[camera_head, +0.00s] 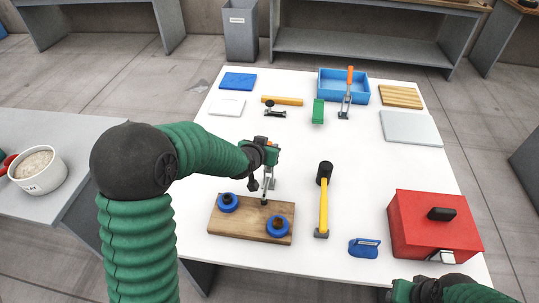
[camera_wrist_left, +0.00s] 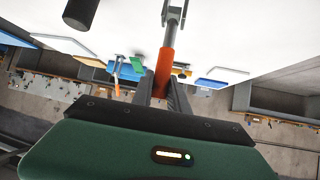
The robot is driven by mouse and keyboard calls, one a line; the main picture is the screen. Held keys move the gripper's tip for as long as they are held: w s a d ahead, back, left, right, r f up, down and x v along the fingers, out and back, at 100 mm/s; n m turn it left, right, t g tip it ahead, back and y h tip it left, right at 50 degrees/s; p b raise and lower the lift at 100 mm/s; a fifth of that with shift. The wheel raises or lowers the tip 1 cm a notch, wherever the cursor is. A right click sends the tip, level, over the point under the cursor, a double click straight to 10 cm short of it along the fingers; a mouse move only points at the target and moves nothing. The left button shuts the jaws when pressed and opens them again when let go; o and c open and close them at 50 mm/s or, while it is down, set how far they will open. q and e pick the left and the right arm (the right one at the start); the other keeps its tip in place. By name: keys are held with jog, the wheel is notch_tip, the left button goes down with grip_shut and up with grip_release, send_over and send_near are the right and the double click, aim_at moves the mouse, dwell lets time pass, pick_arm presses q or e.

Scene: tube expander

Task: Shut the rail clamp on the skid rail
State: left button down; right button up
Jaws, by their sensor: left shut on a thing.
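A wooden board (camera_head: 250,222) with two blue round parts (camera_head: 279,227) lies at the front of the white table. A grey metal clamp (camera_head: 268,184) with an orange handle stands at the board's far edge. I cannot make out a skid rail for certain. My left gripper (camera_head: 268,147) is above the board, shut on the clamp's orange handle. In the left wrist view the orange handle (camera_wrist_left: 164,72) sits between the fingers, with the clamp's metal arm (camera_wrist_left: 173,14) beyond it. The clamp's jaw is too small to judge. My right gripper (camera_head: 405,291) is at the bottom right, its fingers unclear.
A yellow-handled mallet (camera_head: 324,205) lies right of the board. A red box (camera_head: 433,225) and a small blue block (camera_head: 364,248) are farther right. A second orange-handled clamp (camera_head: 347,98) stands by the blue tray (camera_head: 360,95) at the back. The table's middle right is clear.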

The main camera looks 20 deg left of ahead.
pick_arm(q)
jog(key=shift+s+d+f+t+b, duration=0.15)
jog(key=shift+s+t+b, duration=0.3)
jog(key=shift+b, duration=0.35)
pick_arm(e)
jog(key=shift+x, duration=1.3)
jog(key=shift+s, duration=0.2)
pick_arm(q)
jog(key=c, duration=1.3)
grip_release()
jog(key=b+v, duration=0.1)
jog(key=v, duration=1.5)
jog(key=shift+s, duration=0.35)
pick_arm(e)
jog(key=shift+f, duration=0.65)
